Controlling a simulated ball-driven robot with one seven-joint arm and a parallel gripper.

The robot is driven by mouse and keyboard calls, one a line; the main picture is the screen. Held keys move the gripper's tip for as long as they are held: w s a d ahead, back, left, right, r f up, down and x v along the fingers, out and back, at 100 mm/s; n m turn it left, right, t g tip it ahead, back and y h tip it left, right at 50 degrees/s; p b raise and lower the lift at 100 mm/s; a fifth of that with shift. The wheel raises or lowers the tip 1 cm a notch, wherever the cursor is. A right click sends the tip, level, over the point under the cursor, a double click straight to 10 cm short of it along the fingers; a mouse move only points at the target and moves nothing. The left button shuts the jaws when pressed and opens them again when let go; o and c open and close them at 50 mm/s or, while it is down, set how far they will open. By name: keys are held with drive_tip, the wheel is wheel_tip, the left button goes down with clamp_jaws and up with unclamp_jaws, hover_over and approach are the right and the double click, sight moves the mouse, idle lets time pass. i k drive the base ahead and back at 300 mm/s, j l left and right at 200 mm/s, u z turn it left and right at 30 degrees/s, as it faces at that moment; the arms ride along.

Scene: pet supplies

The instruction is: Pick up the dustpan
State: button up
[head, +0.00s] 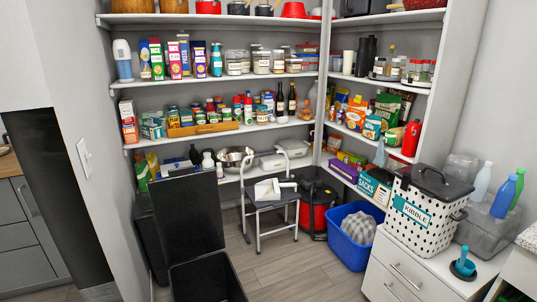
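A white dustpan (266,190) lies on the dark seat of a grey-framed step stool (247,221) in the middle of the head view. A light handle-like part reaches out to its right; I cannot tell whether it belongs to the dustpan or to a separate brush. My gripper is not in view, so its distance from the dustpan and its opening do not show.
A black bin with a raised lid (190,222) stands in front of the stool at left. A red and black bucket (317,214) and a blue tub (352,236) stand at right. A white drawer cabinet (398,277) carries a kibble container (422,214). Wooden floor (290,264) shows clear before the stool.

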sight(261, 188)
drive_tip(key=i+z, duration=0.35)
drive_tip(key=i, duration=1.85)
drive_tip(key=i+j+u, duration=0.25)
drive_tip(key=i, duration=0.75)
drive_tip(key=i+l+u, duration=0.1)
drive_tip(key=i+u, duration=0.15)
drive_tip(key=i, duration=0.75)
drive_tip(key=i+j, duration=0.2)
drive_tip(key=i, duration=0.2)
drive_tip(key=z, duration=0.05)
